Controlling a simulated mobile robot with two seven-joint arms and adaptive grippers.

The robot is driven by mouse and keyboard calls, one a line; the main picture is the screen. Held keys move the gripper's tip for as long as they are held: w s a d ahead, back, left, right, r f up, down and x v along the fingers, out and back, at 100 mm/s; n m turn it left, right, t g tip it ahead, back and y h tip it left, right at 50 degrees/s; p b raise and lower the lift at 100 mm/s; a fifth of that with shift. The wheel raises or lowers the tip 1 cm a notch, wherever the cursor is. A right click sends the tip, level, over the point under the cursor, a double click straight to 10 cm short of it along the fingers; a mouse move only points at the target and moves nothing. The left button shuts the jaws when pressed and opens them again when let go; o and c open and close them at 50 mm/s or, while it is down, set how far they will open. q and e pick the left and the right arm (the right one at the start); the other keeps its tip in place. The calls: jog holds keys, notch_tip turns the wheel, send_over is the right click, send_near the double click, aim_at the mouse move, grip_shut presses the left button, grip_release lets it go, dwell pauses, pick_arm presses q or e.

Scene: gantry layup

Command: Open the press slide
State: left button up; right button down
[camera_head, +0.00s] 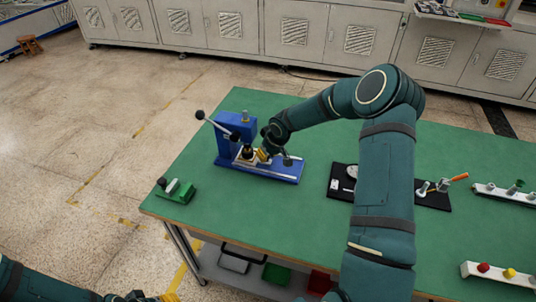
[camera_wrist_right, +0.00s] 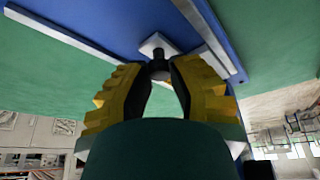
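The blue press (camera_head: 228,150) stands near the left end of the green table, with a lever ending in a black ball at its upper left. Its blue base with pale rails extends to the right. My right gripper (camera_head: 264,155) is low over this base, beside the press column. In the right wrist view, a white square slide plate (camera_wrist_right: 152,43) with a dark knob (camera_wrist_right: 159,55) sits by the rail. The fingers of my right gripper (camera_wrist_right: 162,72) close in on both sides of the knob and seem to touch it. My left gripper (camera_head: 145,297) is cut off at the bottom edge.
A small green fixture (camera_head: 176,191) stands at the table's left corner. A black tray (camera_head: 432,198) with parts lies right of the press, partly behind my right arm. White racks (camera_head: 495,274) are at the right. Bare table (camera_head: 290,215) lies in front of the press.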

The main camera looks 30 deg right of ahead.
jog(key=s+d, duration=0.1)
jog(key=s, duration=0.1)
jog(key=s+d+p, duration=0.1)
jog(key=s+d, duration=0.1)
jog(key=s+d+p, duration=0.1)
jog(key=s, duration=0.1)
jog(key=shift+d+f, duration=0.1)
jog(key=shift+d, duration=0.25)
jog(key=shift+w, duration=0.1)
jog(key=c, duration=0.7)
grip_release()
jog(key=shift+f, duration=0.1)
jog(key=shift+c, duration=0.2)
jog(key=shift+w, duration=0.1)
jog(key=shift+r, duration=0.3)
jog(key=v, duration=1.1)
jog(key=shift+r, duration=0.3)
